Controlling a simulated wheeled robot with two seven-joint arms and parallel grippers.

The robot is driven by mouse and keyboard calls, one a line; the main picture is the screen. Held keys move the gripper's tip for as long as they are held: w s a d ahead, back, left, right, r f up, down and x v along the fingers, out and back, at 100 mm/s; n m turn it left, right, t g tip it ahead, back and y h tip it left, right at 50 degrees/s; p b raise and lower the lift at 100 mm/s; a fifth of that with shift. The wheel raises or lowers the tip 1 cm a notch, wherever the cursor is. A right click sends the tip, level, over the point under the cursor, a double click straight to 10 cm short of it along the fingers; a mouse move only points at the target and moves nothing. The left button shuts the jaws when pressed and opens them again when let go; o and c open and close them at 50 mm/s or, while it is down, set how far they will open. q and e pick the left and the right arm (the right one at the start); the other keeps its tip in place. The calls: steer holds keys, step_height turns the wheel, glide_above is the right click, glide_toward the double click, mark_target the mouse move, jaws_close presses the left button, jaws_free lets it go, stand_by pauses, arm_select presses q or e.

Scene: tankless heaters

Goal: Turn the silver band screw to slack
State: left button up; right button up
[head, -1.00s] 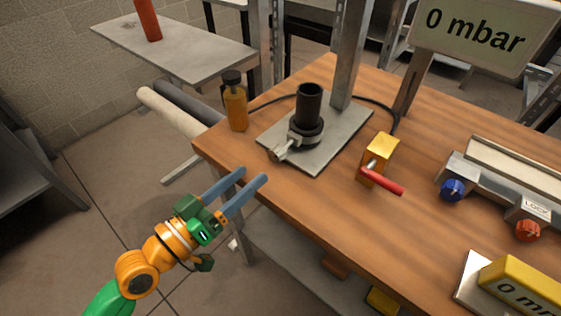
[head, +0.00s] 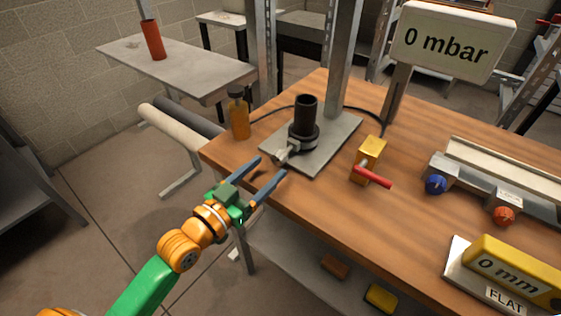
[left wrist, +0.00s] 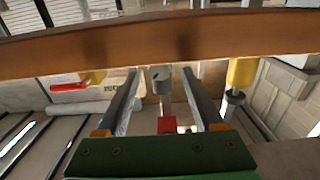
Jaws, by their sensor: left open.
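In the left wrist view a grey slotted round end, seemingly the screw (left wrist: 160,80), shows between the two fingers, with gaps on both sides. My right gripper is not in view.
An amber bottle (head: 239,118) stands left of the plate. A brass valve block (head: 370,153) with a red lever (head: 373,177) stands to the right. A sign (head: 450,40) reads 0 mbar. Bare wooden tabletop (head: 320,205) lies in front of the plate.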

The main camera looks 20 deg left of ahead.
mark_target(276, 161)
arm_select(q)
steer(key=shift+x, duration=1.75)
jaws_close()
steer(key=shift+r+n+p, duration=0.2)
steer(key=shift+n+p, duration=0.8)
steer(key=shift+n, duration=0.1)
steer(key=shift+f+n+p, duration=0.1)
steer(key=shift+n+p, duration=0.8)
steer(key=shift+n, duration=0.8)
